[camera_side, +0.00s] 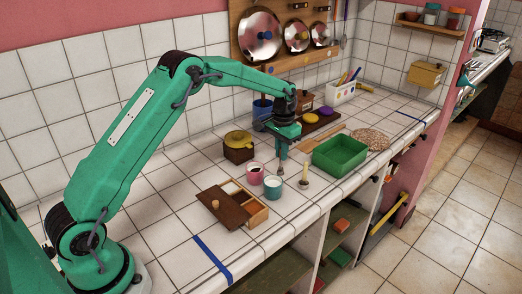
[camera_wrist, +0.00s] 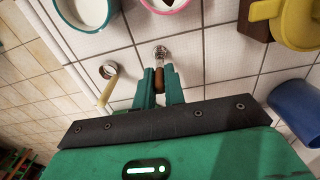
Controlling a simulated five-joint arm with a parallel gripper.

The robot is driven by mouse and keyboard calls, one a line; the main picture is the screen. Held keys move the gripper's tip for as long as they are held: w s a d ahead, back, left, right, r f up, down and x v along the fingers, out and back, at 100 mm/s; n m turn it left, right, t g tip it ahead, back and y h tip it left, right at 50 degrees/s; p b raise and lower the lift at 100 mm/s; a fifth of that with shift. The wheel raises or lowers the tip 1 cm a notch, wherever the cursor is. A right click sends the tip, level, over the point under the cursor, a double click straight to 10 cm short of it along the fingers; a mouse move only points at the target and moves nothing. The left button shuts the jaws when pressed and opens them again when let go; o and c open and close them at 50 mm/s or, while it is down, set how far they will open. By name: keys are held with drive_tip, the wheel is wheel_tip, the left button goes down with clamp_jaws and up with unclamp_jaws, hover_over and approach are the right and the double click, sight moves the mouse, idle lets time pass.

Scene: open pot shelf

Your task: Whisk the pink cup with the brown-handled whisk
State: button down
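The pink cup (camera_side: 255,175) stands on the tiled counter with dark contents; its rim shows at the top edge of the wrist view (camera_wrist: 168,8). My gripper (camera_side: 283,139) is shut on the brown-handled whisk (camera_side: 281,167), which points straight down, to the right of the pink cup and apart from it. In the wrist view the brown handle (camera_wrist: 158,78) sits between both fingers, with the wire head beyond it. Whether the whisk tip touches the counter I cannot tell.
A teal cup (camera_side: 273,188) with white contents stands beside the pink one. A cream-handled tool (camera_side: 304,172) stands upright at right. A green tray (camera_side: 340,154), a yellow pot (camera_side: 238,139), a blue cup (camera_side: 261,110) and a partitioned wooden box (camera_side: 257,213) are around.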

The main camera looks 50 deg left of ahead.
drive_tip(key=shift+r, duration=0.15)
drive_tip(key=shift+r, duration=1.65)
drive_tip(key=shift+s+a+r, duration=0.15)
drive_tip(key=shift+s+r, duration=0.2)
drive_tip(key=shift+r, duration=0.1)
drive_tip(key=s+a+r, duration=0.2)
drive_tip(key=s+r, duration=0.4)
drive_tip(key=s, duration=0.2)
drive_tip(key=shift+a, duration=0.2)
drive_tip(key=shift+f, duration=0.1)
drive_tip(key=shift+f, duration=1.9)
drive_tip(key=shift+f, duration=0.2)
